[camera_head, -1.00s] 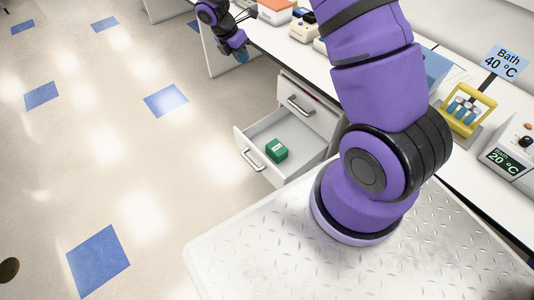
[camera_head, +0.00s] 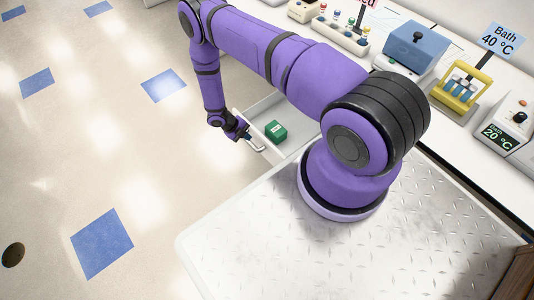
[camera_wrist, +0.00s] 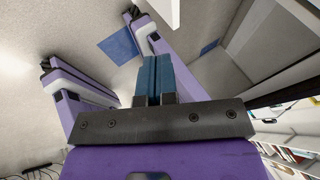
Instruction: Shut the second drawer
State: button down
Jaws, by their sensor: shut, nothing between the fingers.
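The open drawer (camera_head: 278,106) is white and stands pulled out from the bench cabinet, with a small green box (camera_head: 276,132) inside. Its metal handle (camera_head: 257,147) is on the front panel. My gripper (camera_head: 246,136) is at the drawer's front, close beside the handle; I cannot tell whether it touches. In the wrist view the blue fingers of my gripper (camera_wrist: 155,76) lie together, shut, with nothing between them. My arm hides the cabinet and the other drawer in the head view.
On the bench top stand a blue-lidded device (camera_head: 416,50), a yellow tube rack (camera_head: 462,86), a bath unit (camera_head: 510,130) and a row of coloured vials (camera_head: 340,33). The tiled floor left of the drawer is clear.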

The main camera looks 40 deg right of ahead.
jog(key=s+f+n, duration=0.2)
jog(key=s+f, duration=0.2)
jog(key=f, duration=0.1)
send_near(276, 155)
notch_tip(276, 155, down, 4)
jog(key=s+a, duration=0.2)
jog(key=shift+d+f, duration=0.15)
jog(key=shift+d, duration=0.95)
jog(key=shift+d+f, duration=0.1)
jog(key=shift+d, duration=1)
